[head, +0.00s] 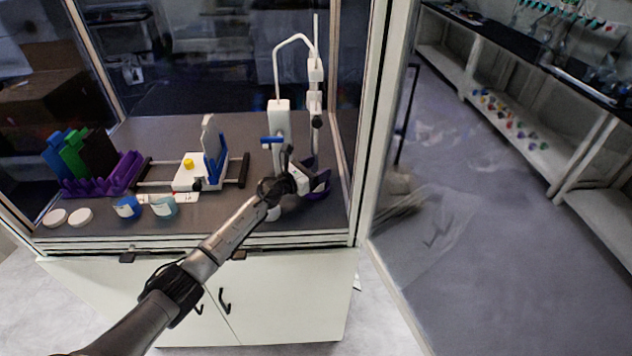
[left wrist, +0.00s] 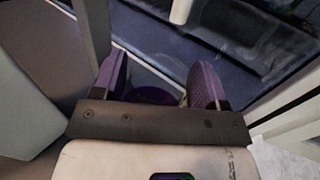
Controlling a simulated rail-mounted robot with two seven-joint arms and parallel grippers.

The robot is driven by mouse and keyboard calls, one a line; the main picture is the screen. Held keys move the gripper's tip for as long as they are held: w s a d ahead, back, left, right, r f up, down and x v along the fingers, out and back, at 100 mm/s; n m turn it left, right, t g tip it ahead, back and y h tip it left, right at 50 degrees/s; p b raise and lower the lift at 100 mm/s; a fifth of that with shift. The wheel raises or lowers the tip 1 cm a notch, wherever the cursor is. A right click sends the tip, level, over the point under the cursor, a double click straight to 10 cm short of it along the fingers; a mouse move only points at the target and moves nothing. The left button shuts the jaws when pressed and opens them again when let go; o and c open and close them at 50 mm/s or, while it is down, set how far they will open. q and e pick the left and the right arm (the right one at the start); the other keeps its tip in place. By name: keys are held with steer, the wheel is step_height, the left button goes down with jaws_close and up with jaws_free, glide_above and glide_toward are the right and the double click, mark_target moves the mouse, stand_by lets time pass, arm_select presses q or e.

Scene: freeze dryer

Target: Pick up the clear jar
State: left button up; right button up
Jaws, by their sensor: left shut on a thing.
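My left gripper (head: 318,184) reaches into the cabinet at the right, in front of the white stand. In the left wrist view its two purple fingers (left wrist: 168,88) stand apart around a faint, see-through round shape, which I take to be the clear jar (left wrist: 152,82). The gripper is shut on it. In the head view the jar cannot be made out, as the gripper and wrist cover that spot. My right gripper is in neither view.
A white stand with a bent tube (head: 278,120) rises just behind the gripper. To the left are a blue-labelled jar (head: 127,207), a teal-labelled jar (head: 163,207), two white lids (head: 79,217) and a purple rack (head: 118,178). The cabinet's right frame post (head: 372,120) is close.

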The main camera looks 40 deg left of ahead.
arm_select(q)
steer(key=c, duration=0.4)
steer(key=shift+r, duration=0.1)
steer(key=shift+c, duration=0.2)
